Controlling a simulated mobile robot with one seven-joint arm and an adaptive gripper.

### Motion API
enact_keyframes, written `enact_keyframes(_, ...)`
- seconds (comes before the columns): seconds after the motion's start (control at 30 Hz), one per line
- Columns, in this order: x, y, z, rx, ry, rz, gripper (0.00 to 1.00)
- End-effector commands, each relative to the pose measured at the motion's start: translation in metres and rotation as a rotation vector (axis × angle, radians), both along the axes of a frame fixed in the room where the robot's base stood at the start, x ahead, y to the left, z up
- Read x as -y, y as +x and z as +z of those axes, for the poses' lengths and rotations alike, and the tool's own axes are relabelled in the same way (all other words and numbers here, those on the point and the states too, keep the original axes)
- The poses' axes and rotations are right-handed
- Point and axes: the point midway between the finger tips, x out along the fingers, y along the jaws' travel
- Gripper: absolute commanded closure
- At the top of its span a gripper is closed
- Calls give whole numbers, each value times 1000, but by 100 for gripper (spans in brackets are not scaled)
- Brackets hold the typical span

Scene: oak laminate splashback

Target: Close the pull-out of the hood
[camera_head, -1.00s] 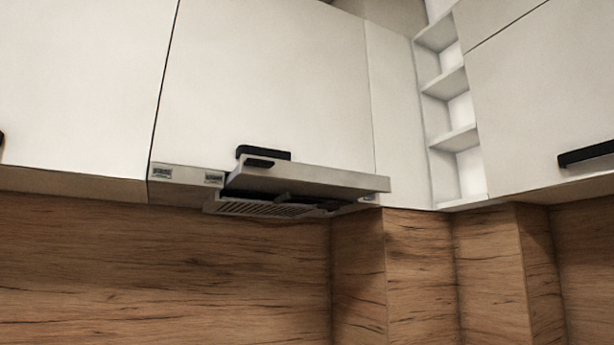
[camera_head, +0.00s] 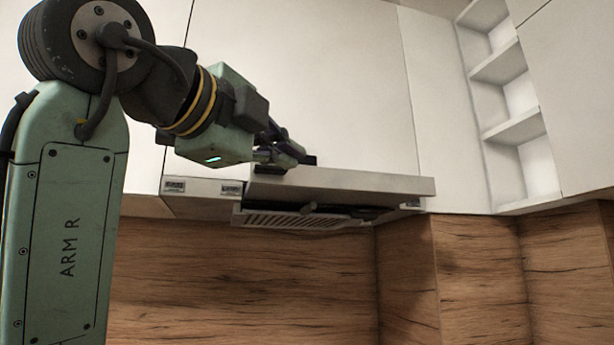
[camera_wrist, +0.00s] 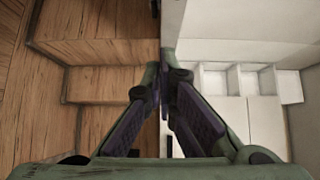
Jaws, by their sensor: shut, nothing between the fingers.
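The hood's pull-out (camera_head: 350,183) is a pale grey panel that juts out from under the white wall cabinet in the head view. The vented underside of the hood (camera_head: 300,220) shows below it. My gripper (camera_head: 298,155) is at the left part of the pull-out, at about its top edge; I cannot tell whether it touches. In the wrist view my gripper (camera_wrist: 165,78) has its two dark fingers together, with nothing seen between them. A pale vertical strip (camera_wrist: 173,22) beyond the fingertips looks like the pull-out's front.
A black cabinet handle (camera_head: 312,160) is partly hidden behind my gripper. White cabinet doors (camera_head: 310,80) rise above. Open corner shelves (camera_head: 515,130) stand at the right. The wood splashback (camera_head: 240,280) lies below, with stepped wall corners to the right.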

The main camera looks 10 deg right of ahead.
Motion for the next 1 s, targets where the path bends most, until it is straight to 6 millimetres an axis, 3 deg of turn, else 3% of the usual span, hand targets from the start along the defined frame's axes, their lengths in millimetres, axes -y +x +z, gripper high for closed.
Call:
enact_keyframes(0.17, 15, 15, 1, -2, 5, -2, 100)
enact_keyframes(0.53, 67, 72, 3, -1, 1, -1, 100)
enact_keyframes(0.8, 66, 106, 1, -2, -1, 0, 100)
enact_keyframes(1.0, 66, 112, 0, 0, 0, 0, 100)
